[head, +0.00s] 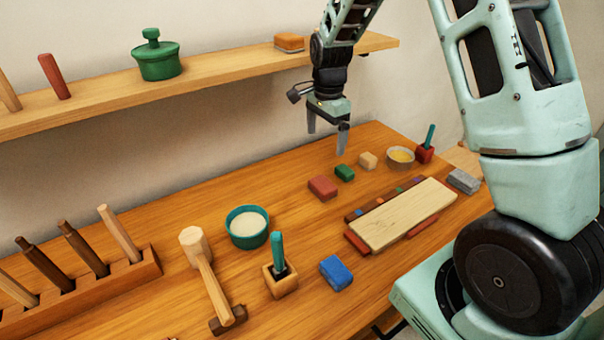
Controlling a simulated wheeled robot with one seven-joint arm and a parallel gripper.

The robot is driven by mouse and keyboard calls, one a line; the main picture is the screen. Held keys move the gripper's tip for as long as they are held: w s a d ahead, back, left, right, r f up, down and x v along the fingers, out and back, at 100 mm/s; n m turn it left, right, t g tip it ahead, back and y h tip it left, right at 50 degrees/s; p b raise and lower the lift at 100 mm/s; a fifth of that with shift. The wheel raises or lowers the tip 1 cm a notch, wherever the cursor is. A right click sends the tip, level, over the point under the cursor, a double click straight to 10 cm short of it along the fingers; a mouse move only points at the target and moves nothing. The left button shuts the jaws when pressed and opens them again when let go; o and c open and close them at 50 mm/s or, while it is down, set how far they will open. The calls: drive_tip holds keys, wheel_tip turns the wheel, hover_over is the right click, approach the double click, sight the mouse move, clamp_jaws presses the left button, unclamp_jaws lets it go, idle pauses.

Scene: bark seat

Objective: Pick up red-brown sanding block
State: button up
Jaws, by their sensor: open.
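A red-brown block (323,188) lies flat on the wooden bench, left of a small green block and behind the pale board. My gripper (327,143) is open and empty, pointing down. It hangs in the air above the back part of the bench and appears apart from the red-brown block. Nothing hides the block's top or front.
A green block (345,173), a tan block (368,160) and a bowl of yellow stuff (401,158) stand to the right. A pale board (403,213) lies in front. A blue block (336,273), teal bowl (248,228) and mallet (207,275) are nearer. A shelf (220,82) runs behind.

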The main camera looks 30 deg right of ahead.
drive_tip(key=p, duration=0.3)
hover_over(323, 183)
wheel_tip(323, 183, down, 12)
drive_tip(key=shift+s+a+f, duration=0.1)
drive_tip(key=shift+s+a, duration=0.05)
drive_tip(key=shift+f+p, duration=1.55)
drive_tip(key=shift+f, duration=1.1)
drive_tip(key=c, duration=1.1)
